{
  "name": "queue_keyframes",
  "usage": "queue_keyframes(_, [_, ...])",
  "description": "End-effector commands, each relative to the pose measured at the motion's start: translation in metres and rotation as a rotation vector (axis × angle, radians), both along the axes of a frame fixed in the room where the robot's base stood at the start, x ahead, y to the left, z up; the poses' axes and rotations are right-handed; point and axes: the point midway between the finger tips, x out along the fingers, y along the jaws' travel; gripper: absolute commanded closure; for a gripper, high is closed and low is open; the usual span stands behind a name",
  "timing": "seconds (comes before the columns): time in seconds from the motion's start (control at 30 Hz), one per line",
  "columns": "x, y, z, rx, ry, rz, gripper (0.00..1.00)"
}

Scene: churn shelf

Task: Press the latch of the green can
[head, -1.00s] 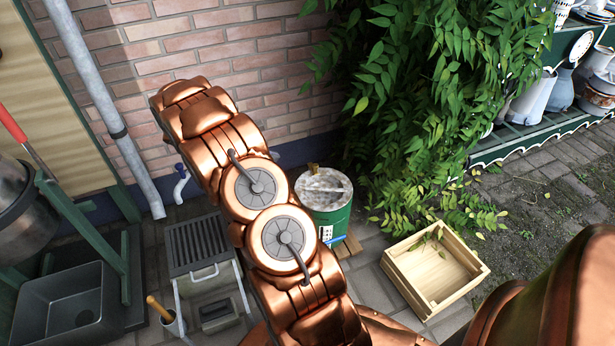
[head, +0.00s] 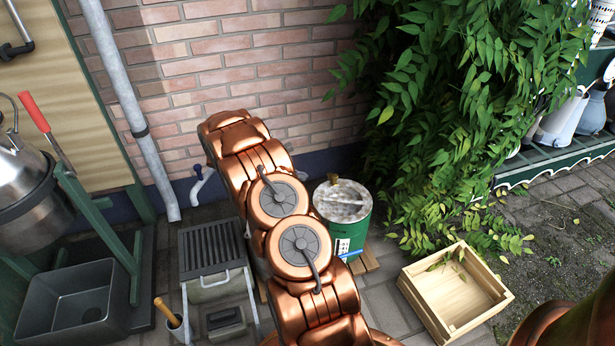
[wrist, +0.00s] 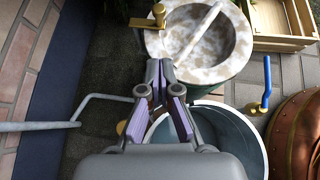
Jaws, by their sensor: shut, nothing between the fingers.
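The green can (head: 353,240) stands upright right of my arm in the head view, with a mottled pale lid. A brass piece, which looks like its latch (head: 334,179), sits at the lid's far edge. In the wrist view the lid (wrist: 240,45) is at the top, with a white bar across it and the brass latch (wrist: 158,14) at its upper left. My gripper (wrist: 160,71) is shut and empty, its fingertips at the lid's near left edge in the picture, below the latch. Contact cannot be told. The head view hides the gripper behind my arm.
A pale blue open vessel (wrist: 249,136) lies under the gripper in the wrist view, near a blue-handled tap (wrist: 266,88). A wooden crate (head: 408,287) stands right of the can. A brick wall (head: 290,60) and leafy plant (head: 440,110) are behind. A slatted stand (head: 212,248) is left.

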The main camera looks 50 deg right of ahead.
Motion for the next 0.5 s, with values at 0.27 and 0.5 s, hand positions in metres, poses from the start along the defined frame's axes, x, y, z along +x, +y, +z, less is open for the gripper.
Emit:
queue_keyframes(0.27, [-0.018,-0.036,-0.030,-0.001,0.000,-0.004,1.00])
queue_keyframes(0.5, [-0.031,-0.067,-0.053,0.001,-0.001,-0.001,1.00])
